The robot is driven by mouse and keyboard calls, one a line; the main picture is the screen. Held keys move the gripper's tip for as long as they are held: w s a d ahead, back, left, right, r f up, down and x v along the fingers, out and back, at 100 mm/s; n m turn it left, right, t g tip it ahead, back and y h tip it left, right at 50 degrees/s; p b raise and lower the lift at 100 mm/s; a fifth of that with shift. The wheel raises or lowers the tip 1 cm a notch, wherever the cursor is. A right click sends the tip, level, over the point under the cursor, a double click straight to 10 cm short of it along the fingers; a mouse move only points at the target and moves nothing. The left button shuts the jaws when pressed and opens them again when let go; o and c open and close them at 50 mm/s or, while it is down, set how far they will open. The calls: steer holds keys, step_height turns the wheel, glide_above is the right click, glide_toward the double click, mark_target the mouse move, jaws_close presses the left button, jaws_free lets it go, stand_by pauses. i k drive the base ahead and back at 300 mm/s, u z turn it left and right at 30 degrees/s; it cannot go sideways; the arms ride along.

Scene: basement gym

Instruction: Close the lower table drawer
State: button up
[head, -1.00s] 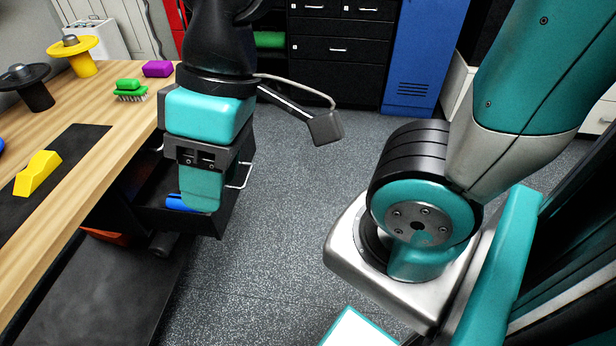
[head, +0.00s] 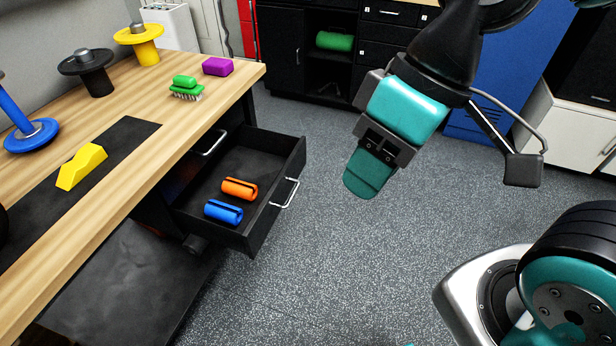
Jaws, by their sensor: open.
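The lower table drawer (head: 270,215) is black and stands pulled well out from under the wooden table (head: 133,100). A silver handle (head: 287,194) is on its front. An orange foam roll (head: 239,188) and a blue foam roll (head: 223,212) lie inside it. Above it, another silver handle (head: 210,144) sits close under the tabletop, on what looks like a shut upper drawer. My gripper (head: 368,178), with teal fingers, hangs to the right of the drawer front, apart from it and over the floor. It is open and empty; the fingers overlap here, so the gap is hidden.
A dark low shelf (head: 125,285) lies below the table. Grey floor (head: 310,270) is clear in front of the drawer. Cabinets stand behind.

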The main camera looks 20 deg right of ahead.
mark_target(272, 162)
steer(key=z, duration=0.05)
steer(key=i, duration=0.6)
steer(key=u, duration=0.7)
steer(key=k, duration=0.8)
steer(key=z, duration=0.65)
steer(key=i, duration=0.5)
